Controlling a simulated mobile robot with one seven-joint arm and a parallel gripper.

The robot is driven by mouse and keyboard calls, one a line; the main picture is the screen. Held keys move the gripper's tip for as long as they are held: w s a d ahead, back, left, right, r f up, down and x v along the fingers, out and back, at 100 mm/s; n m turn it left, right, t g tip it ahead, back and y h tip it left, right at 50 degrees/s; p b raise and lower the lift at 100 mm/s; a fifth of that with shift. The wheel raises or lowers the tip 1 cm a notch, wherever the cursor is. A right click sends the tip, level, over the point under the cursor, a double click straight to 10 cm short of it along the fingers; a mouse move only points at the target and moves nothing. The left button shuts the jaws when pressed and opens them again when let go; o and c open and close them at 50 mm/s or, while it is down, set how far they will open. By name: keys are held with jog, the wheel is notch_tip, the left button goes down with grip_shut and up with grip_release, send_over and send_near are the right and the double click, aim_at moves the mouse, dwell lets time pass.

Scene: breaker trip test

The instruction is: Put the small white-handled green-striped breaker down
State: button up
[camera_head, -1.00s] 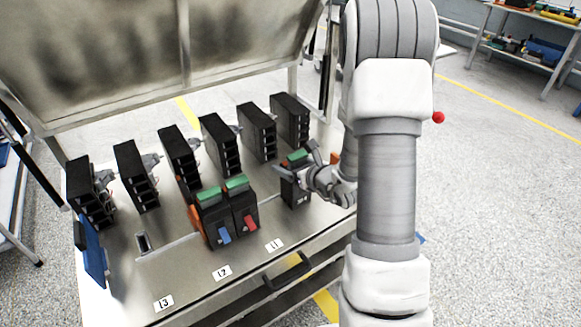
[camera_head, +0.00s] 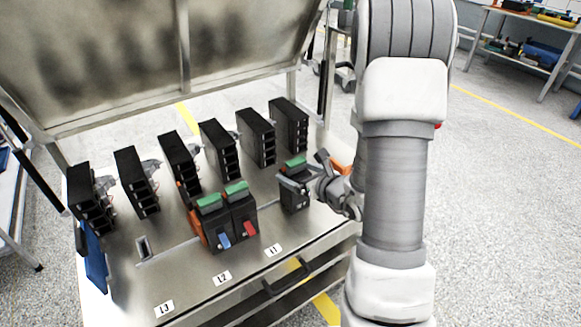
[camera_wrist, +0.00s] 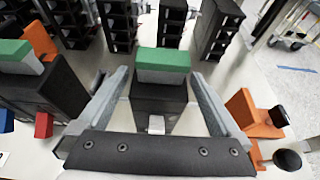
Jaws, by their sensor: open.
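The small breaker (camera_head: 294,189) is black with a green stripe on top and stands upright on the metal bench top, behind the L1 label. In the wrist view the same breaker (camera_wrist: 159,100) shows its green band and a small white handle. My gripper (camera_head: 300,182) is open around it. In the wrist view my gripper (camera_wrist: 160,88) has one finger on each side of the breaker, with visible gaps, so the fingers do not press on it. The breaker's underside is hidden.
Two larger green-topped breakers, one with a blue handle (camera_head: 223,240) and one with a red handle (camera_head: 249,229), stand to the left. A row of black units (camera_head: 220,148) stands behind. An orange clamp (camera_wrist: 258,120) is close on the right. The front strip has labels.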

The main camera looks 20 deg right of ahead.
jog(key=v, duration=0.2)
jog(key=p+v, duration=0.2)
jog(key=v, duration=0.1)
jog(key=shift+s+r, duration=0.2)
jog(key=shift+r, duration=0.2)
jog(key=s+a+r+n+g+y+p, duration=0.2)
jog(key=s+a+r+n+g+y, duration=0.15)
jog(key=a+r+n, duration=0.45)
jog(key=s+a+r+n+g+y+p, duration=0.25)
jog(key=a+r+n+y, duration=0.3)
jog(key=a, duration=0.35)
jog(key=s+a+r+n+g+h, duration=0.25)
jog(key=s+n+g+h, duration=0.3)
jog(key=s+n, duration=0.75)
jog(key=d+r+n+t+h, duration=0.4)
jog(key=d+r+n+h, duration=0.2)
jog(key=d+r+n, duration=0.1)
notch_tip(320, 180, up, 20)
jog(key=p, duration=1.9)
jog(key=shift+s+p, duration=0.25)
jog(key=shift+p, duration=0.1)
